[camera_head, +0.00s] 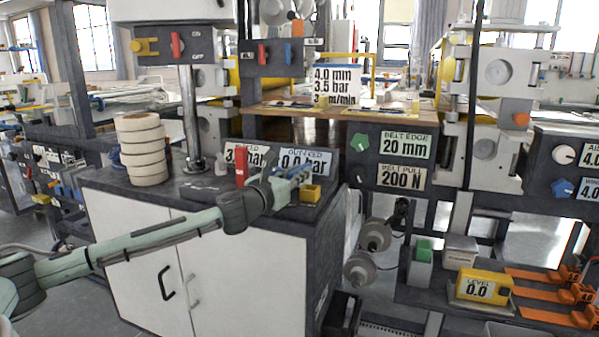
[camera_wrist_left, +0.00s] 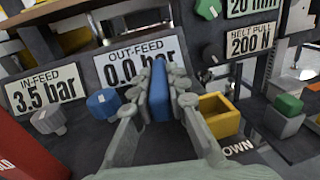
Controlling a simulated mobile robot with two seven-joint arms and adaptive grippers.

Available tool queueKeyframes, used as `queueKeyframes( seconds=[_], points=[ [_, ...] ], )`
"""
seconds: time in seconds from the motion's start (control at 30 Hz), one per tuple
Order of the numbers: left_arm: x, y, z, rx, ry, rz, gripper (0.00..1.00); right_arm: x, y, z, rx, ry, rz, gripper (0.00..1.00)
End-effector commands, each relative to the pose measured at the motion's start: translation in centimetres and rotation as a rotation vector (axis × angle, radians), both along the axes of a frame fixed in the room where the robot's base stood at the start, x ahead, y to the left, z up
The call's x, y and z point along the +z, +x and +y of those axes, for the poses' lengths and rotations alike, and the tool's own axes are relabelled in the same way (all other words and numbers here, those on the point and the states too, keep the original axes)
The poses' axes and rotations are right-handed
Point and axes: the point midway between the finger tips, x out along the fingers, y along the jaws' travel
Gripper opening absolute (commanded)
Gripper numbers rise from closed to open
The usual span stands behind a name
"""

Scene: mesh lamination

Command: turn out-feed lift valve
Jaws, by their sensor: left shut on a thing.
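The out-feed display (camera_head: 304,163) reads 0.0 bar; it also shows in the left wrist view (camera_wrist_left: 138,60). In the left wrist view my left gripper (camera_wrist_left: 160,92) is shut on a blue upright handle (camera_wrist_left: 159,95), which stands in front of the out-feed display. I take this handle for the out-feed lift valve. The fingers hide its sides and lower part. In the head view my left gripper (camera_head: 284,180) is over the dark cabinet top, and the handle is mostly hidden. My right gripper is not in view.
The in-feed display (camera_wrist_left: 45,90) reads 3.5 bar, with a grey knob (camera_wrist_left: 48,120) and a blue knob (camera_wrist_left: 103,104) nearby. A yellow open box (camera_wrist_left: 220,115) stands close right of the gripper. A red upright part (camera_head: 240,166) and white rolls (camera_head: 142,150) stand left.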

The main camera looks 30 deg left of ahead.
Motion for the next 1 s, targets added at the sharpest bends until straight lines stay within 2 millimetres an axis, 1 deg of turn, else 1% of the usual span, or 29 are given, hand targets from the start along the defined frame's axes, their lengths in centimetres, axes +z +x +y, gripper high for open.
queueKeyframes(
  seconds=[0.03, 0.1, 0.3, 0.67, 0.7, 0.83, 1.0],
  points=[
    [0.1, 0.0, 0.5, -0.033, 0.006, 0.002, 0.00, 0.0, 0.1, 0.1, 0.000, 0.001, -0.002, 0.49],
    [0.0, 0.0, 0.6, -0.087, 0.005, 0.001, 0.00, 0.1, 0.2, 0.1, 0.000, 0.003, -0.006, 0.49],
    [0.1, 0.0, 0.5, -0.190, -0.001, -0.001, 0.00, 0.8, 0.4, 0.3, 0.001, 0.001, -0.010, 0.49],
    [0.2, 0.0, 0.4, -0.205, -0.002, 0.000, 0.00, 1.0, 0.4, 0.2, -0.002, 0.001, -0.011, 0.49],
    [0.2, 0.0, 0.4, -0.205, -0.002, 0.000, 0.20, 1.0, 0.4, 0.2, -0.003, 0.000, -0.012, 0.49],
    [0.1, 0.0, 0.4, -0.204, -0.001, 0.000, 0.36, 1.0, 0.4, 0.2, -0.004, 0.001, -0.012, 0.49],
    [0.1, 0.0, 0.4, -0.205, -0.001, 0.001, 0.36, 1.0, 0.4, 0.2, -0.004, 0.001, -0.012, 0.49]
  ],
)
